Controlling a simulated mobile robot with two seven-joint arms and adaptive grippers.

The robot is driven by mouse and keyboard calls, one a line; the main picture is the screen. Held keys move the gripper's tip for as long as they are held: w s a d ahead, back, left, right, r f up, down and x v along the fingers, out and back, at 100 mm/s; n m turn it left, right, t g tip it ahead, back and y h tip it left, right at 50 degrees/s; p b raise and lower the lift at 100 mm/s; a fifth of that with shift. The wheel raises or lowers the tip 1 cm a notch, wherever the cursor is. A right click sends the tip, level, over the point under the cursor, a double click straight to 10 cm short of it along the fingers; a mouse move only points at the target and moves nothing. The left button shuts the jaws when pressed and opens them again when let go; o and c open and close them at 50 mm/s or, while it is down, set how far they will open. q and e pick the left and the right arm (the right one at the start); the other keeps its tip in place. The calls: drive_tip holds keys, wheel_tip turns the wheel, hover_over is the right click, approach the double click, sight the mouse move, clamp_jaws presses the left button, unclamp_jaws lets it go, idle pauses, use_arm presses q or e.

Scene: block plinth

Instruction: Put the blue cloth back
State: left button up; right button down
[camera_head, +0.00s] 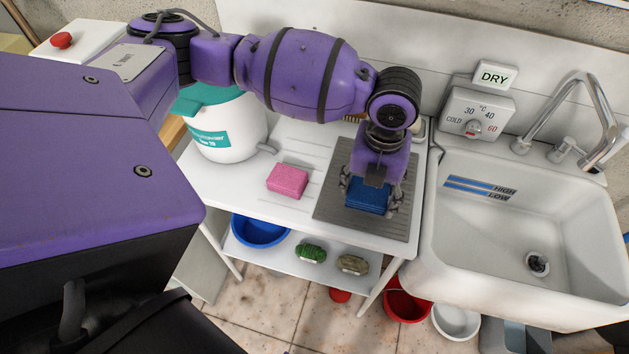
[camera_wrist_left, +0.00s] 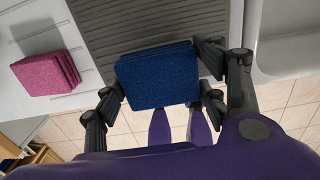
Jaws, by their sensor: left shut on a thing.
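The blue cloth (camera_head: 367,195) is a folded dark blue pad over the grey ribbed mat (camera_head: 330,205) on the white worktop. My left gripper (camera_head: 369,197) comes down from above and is shut on it, with a finger at each side. In the left wrist view the blue cloth (camera_wrist_left: 158,76) sits between the fingers, over the front part of the ribbed mat (camera_wrist_left: 150,25). I cannot tell whether it touches the mat. My right gripper is not in view.
A pink folded cloth (camera_head: 287,181) lies left of the mat. A white container with a teal lid (camera_head: 225,125) stands behind it. The sink (camera_head: 530,225) is at right. A lower shelf holds a blue bowl (camera_head: 259,231) and scrubbers (camera_head: 311,253). Red (camera_head: 405,303) and white buckets (camera_head: 455,321) stand below.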

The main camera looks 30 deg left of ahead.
sight(365, 197)
use_arm(q)
drive_tip(key=shift+w+a+f, duration=0.25)
drive_tip(key=shift+f, duration=0.15)
wheel_tip(365, 197, down, 4)
drive_tip(key=shift+w+a+r, duration=0.15)
drive_tip(key=shift+r, duration=0.1)
drive_tip(key=o, duration=1)
wheel_tip(365, 197, up, 12)
drive_tip(key=shift+r, duration=0.15)
